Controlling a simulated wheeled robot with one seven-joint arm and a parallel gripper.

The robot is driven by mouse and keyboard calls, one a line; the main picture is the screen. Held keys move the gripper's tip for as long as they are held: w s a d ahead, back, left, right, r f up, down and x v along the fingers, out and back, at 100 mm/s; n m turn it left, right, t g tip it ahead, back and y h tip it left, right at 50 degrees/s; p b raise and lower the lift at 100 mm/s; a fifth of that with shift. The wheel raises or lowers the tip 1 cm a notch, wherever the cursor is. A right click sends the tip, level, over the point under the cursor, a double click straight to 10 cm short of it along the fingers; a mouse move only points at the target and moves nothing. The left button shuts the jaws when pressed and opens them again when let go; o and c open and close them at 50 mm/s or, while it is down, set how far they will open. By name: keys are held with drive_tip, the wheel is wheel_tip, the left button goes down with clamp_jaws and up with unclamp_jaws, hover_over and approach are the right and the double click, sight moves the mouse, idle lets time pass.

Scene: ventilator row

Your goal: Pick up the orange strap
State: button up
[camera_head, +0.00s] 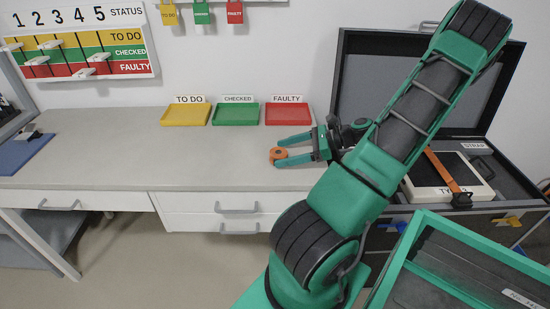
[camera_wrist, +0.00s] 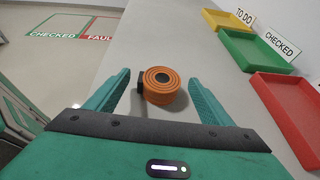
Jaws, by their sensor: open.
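The orange strap (camera_wrist: 162,86) is a rolled-up coil with a dark centre and a small dark piece at its left side. It stands on the grey counter, and it also shows in the head view (camera_head: 278,154). My gripper (camera_wrist: 160,88) is open, with one teal finger on each side of the coil and a visible gap to both. In the head view my gripper (camera_head: 287,147) reaches left, low over the counter, with the coil at its fingertips. I cannot tell how far the coil sits below the fingers.
Yellow (camera_head: 187,113), green (camera_head: 236,114) and red (camera_head: 289,114) trays stand at the back of the counter (camera_head: 100,150). An open dark case on the right holds a white device (camera_head: 440,176) with another orange strap (camera_head: 437,168) across it. The counter's left part is mostly clear.

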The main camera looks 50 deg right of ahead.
drive_tip(key=shift+x, duration=1.35)
drive_tip(key=shift+c, duration=0.6)
drive_tip(key=c, duration=1)
drive_tip(key=shift+c, duration=0.2)
